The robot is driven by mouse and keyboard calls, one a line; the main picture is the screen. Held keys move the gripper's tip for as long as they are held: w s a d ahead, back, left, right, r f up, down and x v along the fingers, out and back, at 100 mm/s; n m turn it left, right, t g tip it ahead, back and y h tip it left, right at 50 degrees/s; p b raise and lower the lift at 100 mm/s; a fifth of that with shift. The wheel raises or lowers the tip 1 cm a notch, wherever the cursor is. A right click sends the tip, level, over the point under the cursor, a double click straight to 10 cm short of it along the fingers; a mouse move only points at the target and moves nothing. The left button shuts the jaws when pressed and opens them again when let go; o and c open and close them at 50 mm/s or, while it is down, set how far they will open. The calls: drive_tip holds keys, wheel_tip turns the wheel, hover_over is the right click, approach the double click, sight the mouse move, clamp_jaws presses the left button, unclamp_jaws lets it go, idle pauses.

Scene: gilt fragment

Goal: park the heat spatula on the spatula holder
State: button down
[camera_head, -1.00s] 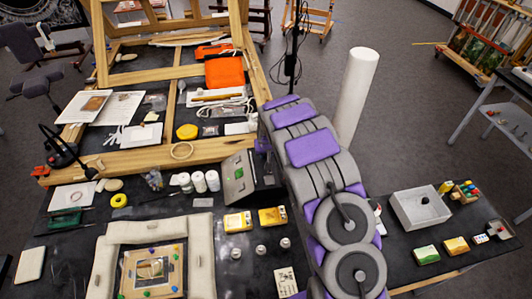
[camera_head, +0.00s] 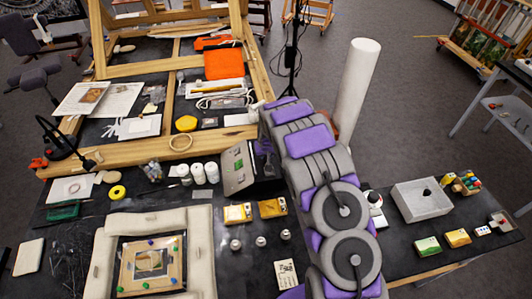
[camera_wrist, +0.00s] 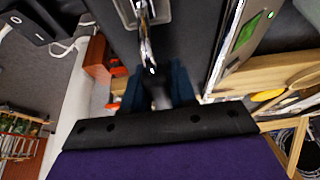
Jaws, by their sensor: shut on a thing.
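In the wrist view my gripper (camera_wrist: 158,88) is shut on the dark handle of the heat spatula (camera_wrist: 150,54). Its shiny metal part points up the picture, away from my wrist. Its far end is close to a pale metal piece with a raised rim (camera_wrist: 163,12) at the top edge, which may be the spatula holder; I cannot tell whether they touch. A grey control unit with a green display (camera_wrist: 248,30) stands to the right of the spatula. The unit also shows in the head view (camera_head: 237,168). There my arm hides the gripper and spatula.
A padded frame (camera_head: 205,255) with a small picture lies on the black table. White jars (camera_head: 198,174) and yellow boxes (camera_head: 238,213) are near the control unit. A white tube (camera_head: 360,80) stands behind my arm.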

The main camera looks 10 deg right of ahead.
idle(0.8)
drive_tip(key=c, duration=1.2)
unclamp_jaws()
drive_tip(key=shift+o, duration=0.2)
drive_tip(key=o, duration=0.5)
drive_tip(key=shift+s+r, duration=0.1)
drive_tip(key=shift+r, duration=3.4)
